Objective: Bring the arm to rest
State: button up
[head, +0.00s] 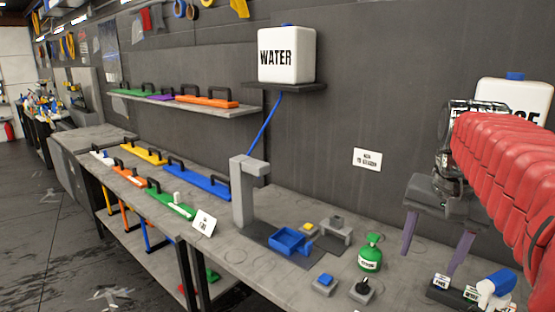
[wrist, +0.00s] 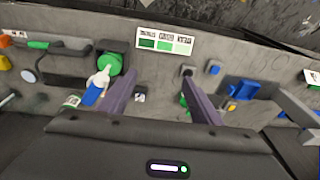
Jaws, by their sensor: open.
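My gripper (head: 436,245) hangs at the right of the head view, its two purple fingers spread apart with nothing between them. My red-sleeved arm comes in from the right edge. In the wrist view my gripper (wrist: 152,108) also shows open and empty above the grey bench (wrist: 150,65). The fingers appear apart from the green bottle (head: 370,253), which stands left of them on the bench.
A blue tray (head: 289,241) and a grey post (head: 243,190) stand on the bench. A white WATER container (head: 287,54) sits on a wall shelf. Several coloured handled tools lie along the left bench. A second white container (head: 513,93) is partly behind my arm. Open floor lies at left.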

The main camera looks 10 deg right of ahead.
jog(key=s+a+f+n+t, duration=0.1)
jog(key=s+a+f+n, duration=0.2)
jog(key=a+f, duration=0.3)
jog(key=s+a+f+n+t+y, duration=0.1)
jog(key=s+a+f+n, duration=0.3)
jog(key=a, duration=0.9)
notch_tip(320, 180, down, 3)
jog(key=shift+s+a+f+n+t, duration=0.25)
jog(key=shift+n+t, duration=0.55)
jog(key=shift+n, duration=0.4)
jog(key=shift+o, duration=0.2)
jog(key=shift+r, duration=0.1)
